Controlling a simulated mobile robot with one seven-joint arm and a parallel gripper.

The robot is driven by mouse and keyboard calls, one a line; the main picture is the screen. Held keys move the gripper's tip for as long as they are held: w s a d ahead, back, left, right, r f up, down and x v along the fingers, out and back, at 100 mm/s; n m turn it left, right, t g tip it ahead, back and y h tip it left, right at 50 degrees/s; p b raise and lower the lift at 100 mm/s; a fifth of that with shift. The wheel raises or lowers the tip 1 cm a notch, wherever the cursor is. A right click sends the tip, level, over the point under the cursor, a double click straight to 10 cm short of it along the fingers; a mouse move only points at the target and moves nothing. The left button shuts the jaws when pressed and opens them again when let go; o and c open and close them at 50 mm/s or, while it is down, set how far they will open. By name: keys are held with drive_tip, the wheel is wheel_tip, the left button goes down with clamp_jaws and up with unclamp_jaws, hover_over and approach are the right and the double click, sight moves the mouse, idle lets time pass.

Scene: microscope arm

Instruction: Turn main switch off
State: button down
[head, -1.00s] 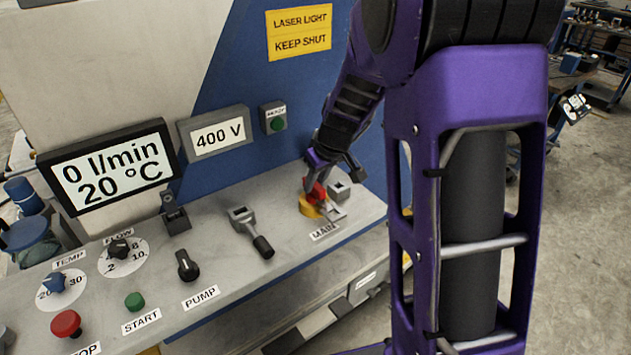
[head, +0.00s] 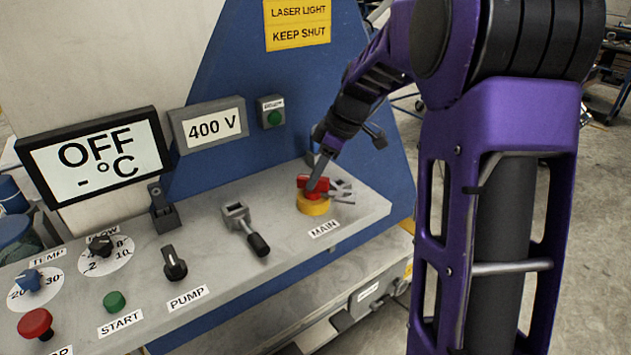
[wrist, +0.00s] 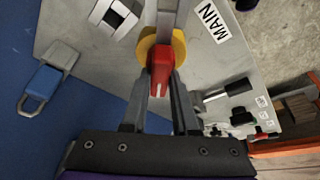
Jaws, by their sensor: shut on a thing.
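The main switch (head: 313,200) is a red handle on a yellow round base, beside the MAIN label (head: 324,229) on the sloped console. In the wrist view the red handle (wrist: 160,74) lies between my two fingers, over the yellow base. My gripper (head: 316,186) is shut on the red handle, and its fingers (wrist: 159,90) are on either side of it. The black-framed display (head: 96,160) at left reads "OFF" and "- °C". The lower part of the handle is partly hidden by my fingers in the head view.
A grey lever with a black grip (head: 258,244) and a black PUMP knob (head: 174,264) stand left of the switch. A grey metal fitting (head: 341,190) is close on its right. START (head: 114,301) and red stop buttons (head: 35,323) are further left.

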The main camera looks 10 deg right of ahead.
drive_tip(key=n+g, duration=0.1)
drive_tip(key=n, duration=0.1)
drive_tip(key=n+g+p, duration=0.1)
drive_tip(key=n, duration=0.2)
drive_tip(key=shift+w+r+n+y+p, duration=0.15)
drive_tip(key=shift+w+n+y+p, duration=0.05)
drive_tip(key=shift+n+y+p, duration=0.1)
drive_tip(key=shift+w+n+g+p, duration=0.1)
drive_tip(key=shift+n+g+p, duration=0.95)
drive_tip(key=shift+n, duration=1.05)
drive_tip(key=c, duration=0.7)
unclamp_jaws()
drive_tip(key=p+v, duration=0.1)
drive_tip(key=v, duration=0.4)
drive_tip(key=p+v, duration=0.1)
drive_tip(key=v, duration=0.5)
drive_tip(key=p+v, duration=0.1)
drive_tip(key=v, duration=0.5)
drive_tip(key=shift+s+a+r+p, duration=0.2)
drive_tip(key=shift+a+p, duration=0.05)
drive_tip(key=shift+p, duration=0.05)
